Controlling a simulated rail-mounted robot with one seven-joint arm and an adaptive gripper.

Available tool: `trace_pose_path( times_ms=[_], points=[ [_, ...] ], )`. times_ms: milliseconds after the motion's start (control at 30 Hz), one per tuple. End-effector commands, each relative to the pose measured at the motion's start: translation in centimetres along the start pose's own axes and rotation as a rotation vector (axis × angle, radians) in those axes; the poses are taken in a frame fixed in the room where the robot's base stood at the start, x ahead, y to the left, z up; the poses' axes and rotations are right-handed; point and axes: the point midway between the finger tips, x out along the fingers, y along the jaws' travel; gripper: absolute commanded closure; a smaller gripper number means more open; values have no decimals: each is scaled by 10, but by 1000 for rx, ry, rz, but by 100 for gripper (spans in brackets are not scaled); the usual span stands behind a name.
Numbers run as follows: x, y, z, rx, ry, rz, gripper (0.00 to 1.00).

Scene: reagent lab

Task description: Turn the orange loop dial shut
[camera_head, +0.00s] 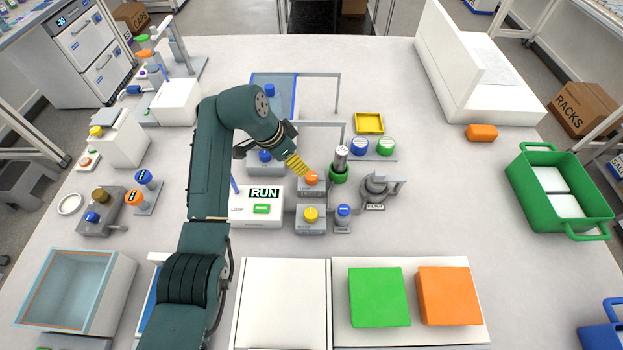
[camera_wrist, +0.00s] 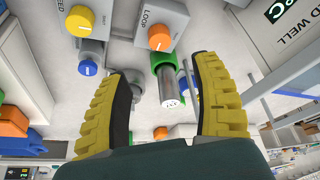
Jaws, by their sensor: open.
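The orange loop dial (camera_head: 311,178) sits on a small grey box at the middle of the table. In the wrist view the orange dial (camera_wrist: 160,37) shows on the box face beside the word LOOP, just beyond the fingertips and between their lines. My gripper (camera_head: 301,170) has yellow ribbed fingers and comes down from the upper left, close to the dial. In the wrist view my gripper (camera_wrist: 160,72) is open, with nothing held. I cannot tell from these views whether a fingertip touches the dial, nor the dial's exact setting.
A yellow dial (camera_head: 310,214) on a second grey box stands just in front. A silver cylinder in a green holder (camera_head: 339,173) stands close to the right. A white RUN box (camera_head: 262,208) is left, a filter fitting (camera_head: 376,188) right.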

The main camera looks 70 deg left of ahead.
Motion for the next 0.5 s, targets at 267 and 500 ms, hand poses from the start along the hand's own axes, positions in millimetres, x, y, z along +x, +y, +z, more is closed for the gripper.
trace_pose_path(
  times_ms=[267,500],
  points=[
    [71,2,0,3,-2,5,35],
    [116,1,0,2,-1,2,35]
  ],
)
